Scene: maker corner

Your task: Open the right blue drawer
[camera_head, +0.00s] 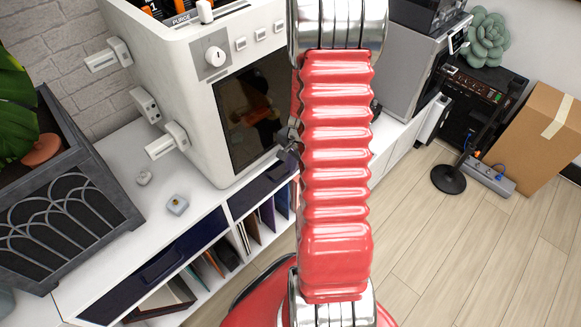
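The right blue drawer (250,194) is a dark navy front under the white cabinet top, below the white machine. It looks flush with the cabinet, and my arm hides its right end. The left blue drawer (160,274) is a longer navy front at the lower left and looks shut. My red ribbed arm runs down the middle of the view. A small grey metal part, seemingly my gripper (289,146), shows at the arm's left edge, just above the right drawer's far end. Its fingers are mostly hidden, and I cannot tell whether it touches the drawer.
The white machine (190,80) stands on the cabinet. Folders (268,212) fill the open shelves below the drawers. A dark planter (70,205) stands at the left. A black stand (450,178), a power strip (488,177) and a cardboard box (540,135) are at the right. The wooden floor between is clear.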

